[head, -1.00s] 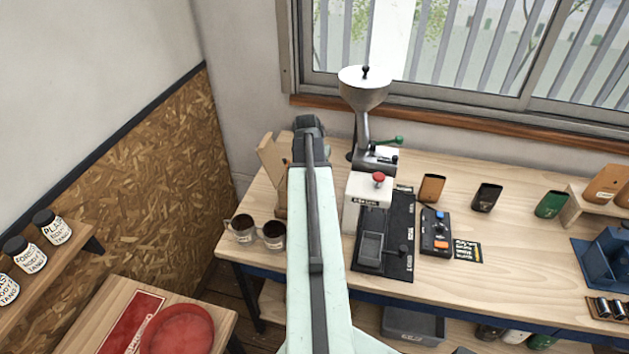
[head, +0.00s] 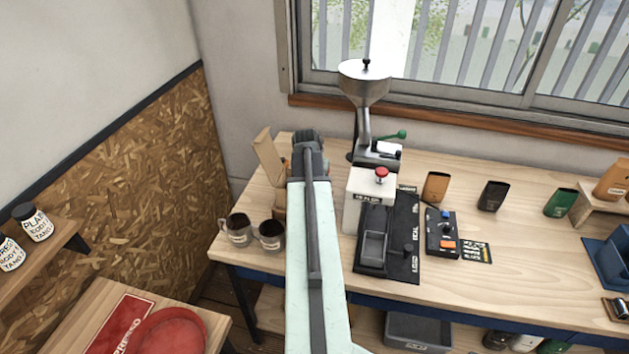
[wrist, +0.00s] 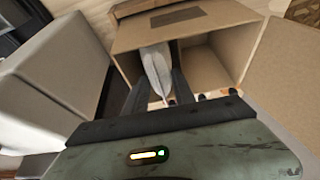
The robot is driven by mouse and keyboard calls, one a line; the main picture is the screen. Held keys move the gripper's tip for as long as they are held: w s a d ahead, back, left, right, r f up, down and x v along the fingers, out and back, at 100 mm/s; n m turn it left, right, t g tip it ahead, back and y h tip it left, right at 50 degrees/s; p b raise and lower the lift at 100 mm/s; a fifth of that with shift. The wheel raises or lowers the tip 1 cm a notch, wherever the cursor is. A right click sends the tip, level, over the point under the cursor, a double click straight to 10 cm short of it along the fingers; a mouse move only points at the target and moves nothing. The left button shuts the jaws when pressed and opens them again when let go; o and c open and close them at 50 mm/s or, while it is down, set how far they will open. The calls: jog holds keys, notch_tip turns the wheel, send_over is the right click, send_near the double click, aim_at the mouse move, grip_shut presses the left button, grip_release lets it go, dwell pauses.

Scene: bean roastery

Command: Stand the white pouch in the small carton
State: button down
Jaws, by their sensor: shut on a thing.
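The small carton (head: 266,155) is brown cardboard with a raised flap and stands at the left end of the bench, partly hidden behind my arm. In the wrist view the carton (wrist: 222,62) shows its open top and inner walls. The white pouch (wrist: 156,66) is between the dark fingers of my gripper (wrist: 160,72), which is shut on it. The pouch overlaps the left part of the carton's opening; I cannot tell if it touches the bottom. In the head view my arm hides the pouch and fingers.
Two dark mugs (head: 238,230) (head: 270,236) stand at the bench's front left, near the carton. A grinder (head: 372,190) with a steel hopper is right of my arm. Orange, black and green pouches stand further right. In the wrist view a grey block-like body (wrist: 68,58) is close on the left.

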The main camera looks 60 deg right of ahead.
jog(key=shift+f+b, duration=0.4)
jog(key=shift+f, duration=0.45)
jog(key=shift+f+b, duration=0.55)
jog(key=c, duration=0.9)
grip_release()
jog(key=shift+c, duration=0.2)
jog(key=shift+r, duration=0.15)
